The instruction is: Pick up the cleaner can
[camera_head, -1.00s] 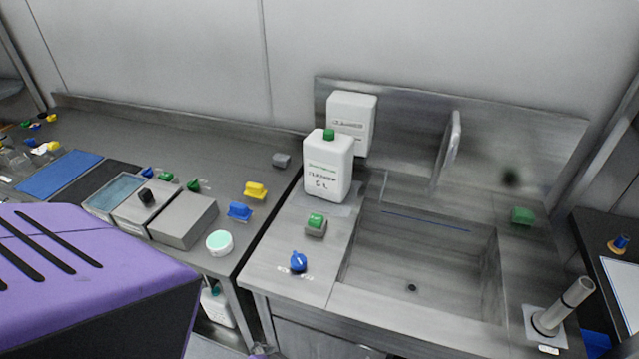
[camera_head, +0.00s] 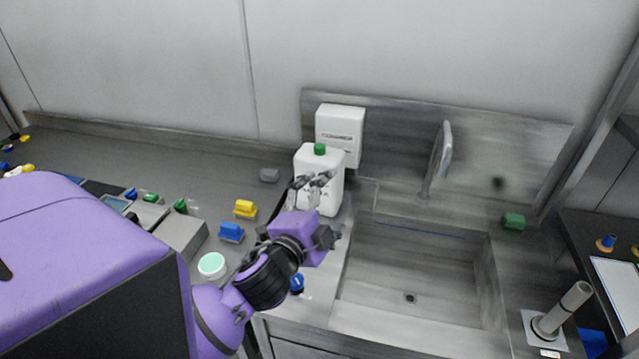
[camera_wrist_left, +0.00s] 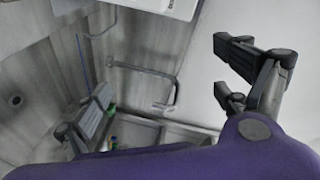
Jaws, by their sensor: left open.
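The cleaner can (camera_head: 306,164) is a white canister with a green cap. It stands upright on the steel counter left of the sink, in front of a white wall box (camera_head: 340,125). My left gripper (camera_head: 313,182) is open, and its fingers overlap the can's front face in the head view, hiding most of its label. I cannot tell whether they touch it. In the left wrist view the open fingers (camera_wrist_left: 160,95) stand wide apart with nothing held between them. My right gripper is not in view.
The sink (camera_head: 420,265) with its tap (camera_head: 443,160) lies right of the can. A blue knob (camera_head: 297,283) is near my forearm.

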